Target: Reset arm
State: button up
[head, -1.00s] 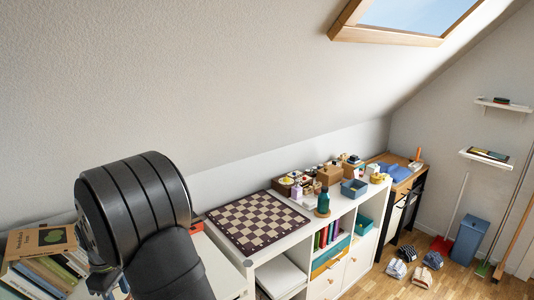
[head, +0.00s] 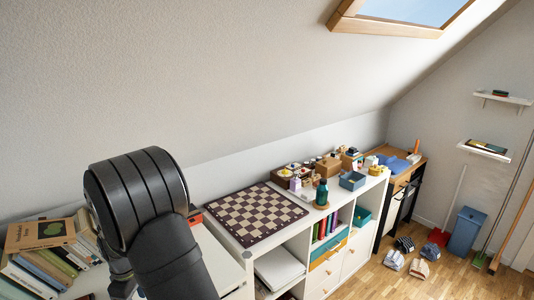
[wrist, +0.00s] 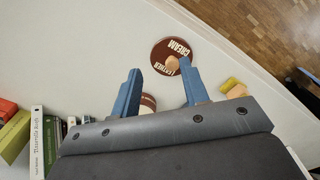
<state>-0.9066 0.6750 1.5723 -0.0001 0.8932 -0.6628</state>
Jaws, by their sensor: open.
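My gripper (wrist: 158,82) shows in the wrist view with its two blue fingers spread apart and nothing held between them. It is above a white surface (wrist: 90,50). A round brown tin lettered "Leather Cream" (wrist: 170,50) lies just beyond the fingertips. A second round brown and white thing (wrist: 148,102) shows between the fingers, partly hidden by the gripper body. In the head view my dark arm (head: 140,205) fills the lower left, bent at a joint, and hides the gripper.
A white shelf unit (head: 318,226) carries a chessboard (head: 257,213), a teal bottle (head: 321,192) and a blue bin (head: 352,180). A yellow thing (wrist: 231,84) lies right of my gripper.

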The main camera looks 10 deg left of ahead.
jog(key=w+d+r, duration=0.4)
jog(key=d+r, duration=0.1)
jog(key=d, duration=0.3)
jog(key=w+a+r+n, duration=0.1)
jog(key=w+a+r, duration=0.2)
jog(key=w+a, duration=0.55)
jog(key=s+a+f, duration=0.1)
jog(key=a+f, duration=0.1)
jog(key=a, duration=0.2)
jog(key=s+a+f, duration=0.2)
jog(key=a, duration=0.2)
jog(key=s+a+f, duration=0.1)
jog(key=a+f, duration=0.1)
jog(key=a, duration=0.1)
jog(key=shift+s+a+f, duration=0.25)
jog(key=shift+a+f, duration=0.3)
jog(key=shift+f, duration=0.8)
